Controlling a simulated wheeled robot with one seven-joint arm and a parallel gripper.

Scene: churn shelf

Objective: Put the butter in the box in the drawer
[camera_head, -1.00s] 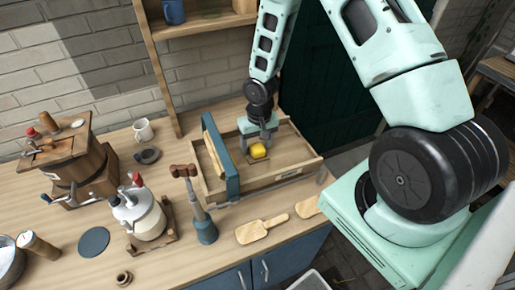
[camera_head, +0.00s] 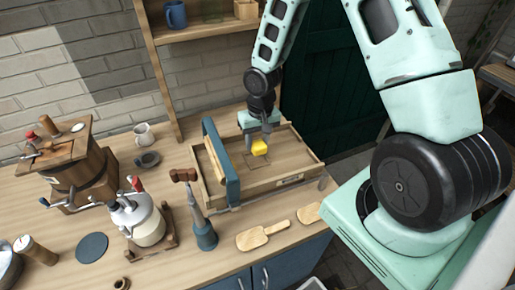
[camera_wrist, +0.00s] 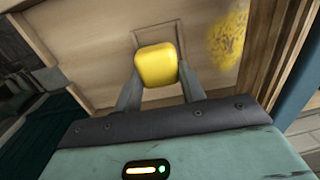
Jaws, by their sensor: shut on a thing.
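The butter is a yellow block (camera_head: 260,147). My gripper (camera_head: 260,140) is shut on it, and the block is held between the two fingers in the wrist view (camera_wrist: 156,65). It hangs over the wooden drawer (camera_head: 288,182), an open tray with a blue front panel (camera_head: 221,163) on its left side. A square outline (camera_head: 255,162) is marked on the drawer floor below the butter. Whether the butter touches the floor is hard to tell, but it looks raised. No separate box inside the drawer is clearly visible.
A yellow smear (camera_wrist: 229,35) shows on the wood in the wrist view. Left of the drawer stand a blue-based tool (camera_head: 204,232), a white jar (camera_head: 145,222) and a wooden churn (camera_head: 80,165). Wooden paddles (camera_head: 262,235) lie in front. A shelf post (camera_head: 160,75) rises behind.

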